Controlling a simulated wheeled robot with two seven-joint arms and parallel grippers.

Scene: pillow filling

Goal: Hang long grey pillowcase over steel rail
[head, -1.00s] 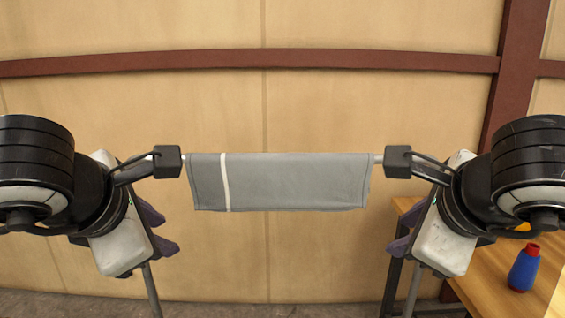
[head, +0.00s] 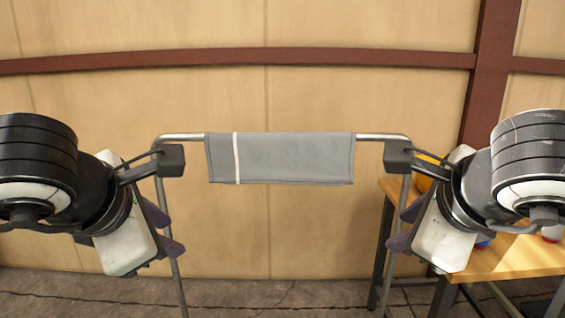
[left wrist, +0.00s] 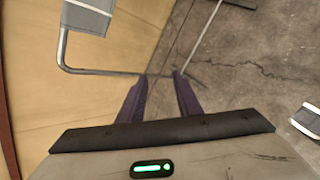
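The grey pillowcase (head: 290,158) with a white stripe near its left end hangs draped over the top bar of the steel rail (head: 182,137), flat and nearly level. Its striped end also shows at the top of the left wrist view (left wrist: 88,14). My left gripper (head: 168,231) is left of the cloth and lower, apart from it. In the left wrist view its two purple fingers (left wrist: 161,75) stand apart with nothing held between them. My right gripper (head: 403,228) is right of the cloth and lower, its fingers apart and empty. The back of the pillowcase is hidden.
A wooden table (head: 510,258) stands at the right, partly behind my right arm, with a yellow item (head: 427,168) and others mostly hidden. A beige wall (head: 270,100) is behind the rail. Bare concrete floor (head: 280,295) lies below.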

